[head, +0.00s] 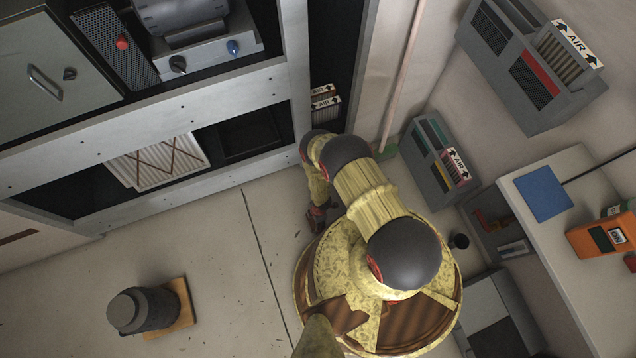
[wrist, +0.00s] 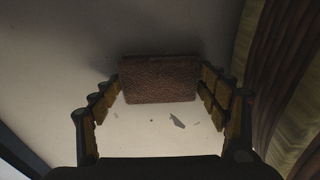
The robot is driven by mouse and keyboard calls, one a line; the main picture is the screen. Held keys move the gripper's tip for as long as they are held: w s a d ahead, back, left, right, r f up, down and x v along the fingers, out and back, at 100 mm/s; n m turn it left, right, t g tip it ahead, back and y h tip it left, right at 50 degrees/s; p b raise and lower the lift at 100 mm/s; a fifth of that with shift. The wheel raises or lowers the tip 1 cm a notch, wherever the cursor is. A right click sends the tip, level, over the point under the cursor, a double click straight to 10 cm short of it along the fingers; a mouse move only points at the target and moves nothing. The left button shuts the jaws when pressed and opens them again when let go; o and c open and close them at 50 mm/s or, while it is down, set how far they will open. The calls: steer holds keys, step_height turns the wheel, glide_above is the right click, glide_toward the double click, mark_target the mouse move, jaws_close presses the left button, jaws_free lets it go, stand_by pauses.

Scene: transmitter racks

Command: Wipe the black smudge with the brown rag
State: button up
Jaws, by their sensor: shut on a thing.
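A brown rag (wrist: 158,80), a rough-textured block shape, is held between the two fingers of my gripper (wrist: 162,74) in the wrist view. My gripper is shut on its left and right sides. Just below the rag in that picture, small dark grey marks (wrist: 177,121) lie on a pale surface; they look like parts of the smudge. Whether more of it lies under the rag is hidden. I cannot tell whether the rag touches the surface. In the head view my gripper (head: 320,216) hangs low over the floor beside my base, and no smudge is visible there.
Transmitter racks (head: 190,97) with a pleated filter (head: 160,160) stand along the upper left. A dark cylinder (head: 142,310) on a brown board stands at the lower left. A workbench (head: 560,200) with an orange meter (head: 602,236) is at the right. The left floor is mostly clear.

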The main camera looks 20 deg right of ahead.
mark_target(304, 226)
steer(key=shift+w+a+r, duration=0.1)
steer(key=shift+a+r, duration=0.05)
steer(key=shift+a, duration=2.55)
steer(key=shift+r+p, duration=2.35)
steer(key=shift+r, duration=0.65)
steer(key=shift+r+p, duration=1.1)
steer(key=shift+r, duration=0.4)
